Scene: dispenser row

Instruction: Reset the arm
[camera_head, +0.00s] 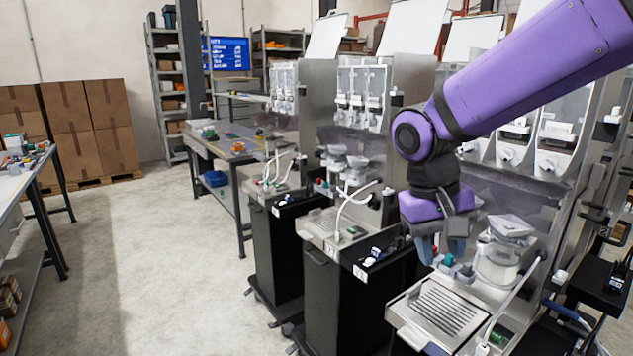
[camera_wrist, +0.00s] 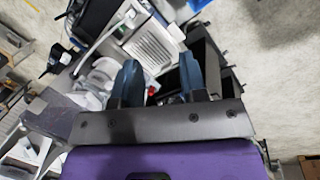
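My arm is purple and reaches in from the upper right of the head view. My gripper (camera_head: 441,254) points down in front of a dispenser station, beside a clear-topped machine (camera_head: 503,250). In the wrist view, the two dark blue fingers of my gripper (camera_wrist: 160,82) stand apart with a gap between them. Nothing is held between them. Small red and teal items show below and behind the fingertips in the head view. I cannot tell whether the fingers touch any of them.
A grated metal tray (camera_head: 447,308) lies just below my gripper. A row of dispenser stations with black cabinets (camera_head: 345,305) stretches back to the left. White hoses (camera_head: 350,203) stick up from them. Open concrete floor (camera_head: 150,250) lies to the left. Cardboard boxes (camera_head: 85,130) stand behind.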

